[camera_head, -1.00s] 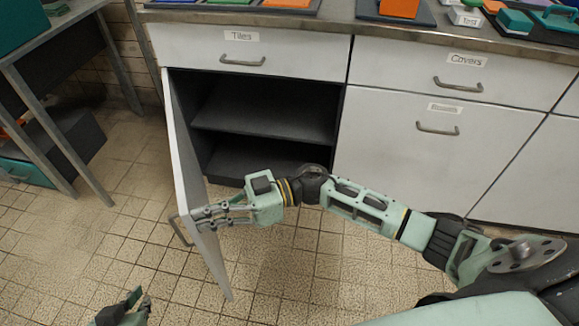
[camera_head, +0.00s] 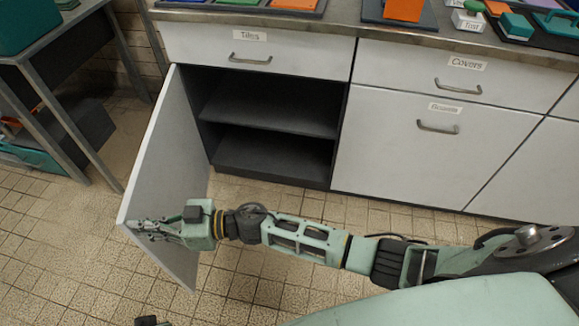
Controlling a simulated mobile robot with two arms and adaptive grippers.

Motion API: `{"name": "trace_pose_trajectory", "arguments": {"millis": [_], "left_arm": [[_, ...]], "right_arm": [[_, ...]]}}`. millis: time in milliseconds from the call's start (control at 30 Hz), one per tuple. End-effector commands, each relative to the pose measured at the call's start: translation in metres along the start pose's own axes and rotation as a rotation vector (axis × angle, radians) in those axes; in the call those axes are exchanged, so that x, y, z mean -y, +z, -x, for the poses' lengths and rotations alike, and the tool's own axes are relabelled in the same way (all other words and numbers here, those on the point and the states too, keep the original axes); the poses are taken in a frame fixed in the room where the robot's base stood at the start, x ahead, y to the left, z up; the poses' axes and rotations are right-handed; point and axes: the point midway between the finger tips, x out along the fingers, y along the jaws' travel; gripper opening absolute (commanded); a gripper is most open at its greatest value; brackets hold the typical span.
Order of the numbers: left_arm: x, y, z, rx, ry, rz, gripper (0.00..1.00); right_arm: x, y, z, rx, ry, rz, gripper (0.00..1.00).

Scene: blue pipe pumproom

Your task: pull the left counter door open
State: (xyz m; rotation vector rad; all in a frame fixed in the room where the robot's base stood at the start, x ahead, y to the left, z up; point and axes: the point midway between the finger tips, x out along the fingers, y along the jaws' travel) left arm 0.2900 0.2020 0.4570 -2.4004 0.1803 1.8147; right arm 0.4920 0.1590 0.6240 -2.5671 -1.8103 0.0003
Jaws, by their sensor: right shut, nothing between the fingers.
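The left counter door (camera_head: 168,165) stands swung wide open on its left edge, a plain white panel with its inner face toward me. The cupboard behind it (camera_head: 265,145) is dark and empty, with one shelf. My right gripper (camera_head: 145,228) is shut with nothing in it, at the inner face near the door's free edge; it looks to be touching the panel. The door's handle is hidden behind the panel. A small dark tip of my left gripper (camera_head: 150,321) shows at the bottom edge; its jaws cannot be made out.
The drawers labelled Tiles (camera_head: 250,54) and Covers (camera_head: 458,84) and the Boxes front (camera_head: 432,130) are closed. A metal-legged table (camera_head: 75,150) stands at the left, near the door. Tiled floor (camera_head: 60,260) is clear at lower left.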

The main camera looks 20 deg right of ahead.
Motion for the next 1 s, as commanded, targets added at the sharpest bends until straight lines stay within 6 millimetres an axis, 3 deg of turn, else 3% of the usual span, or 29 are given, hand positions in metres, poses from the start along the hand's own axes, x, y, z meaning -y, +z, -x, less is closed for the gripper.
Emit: {"name": "trace_pose_trajectory", "arguments": {"millis": [200, 433, 633, 1000], "left_arm": [[-0.001, 0.001, -0.008, 0.003, 0.001, -0.001, 0.0], [0.0, 0.001, -0.007, 0.002, 0.001, -0.001, 0.0], [0.0, 0.0, -0.005, 0.0, 0.0, 0.0, 0.0], [0.0, 0.0, -0.005, 0.0, 0.0, 0.0, 0.0]], "right_arm": [[0.003, -0.001, -0.041, -0.002, 0.068, -0.003, 0.0], [0.002, 0.0, -0.069, -0.002, 0.119, -0.002, 0.0], [0.001, 0.0, -0.079, -0.001, 0.138, -0.001, 0.0], [0.0, 0.0, -0.08, 0.0, 0.14, 0.001, 0.0]]}}
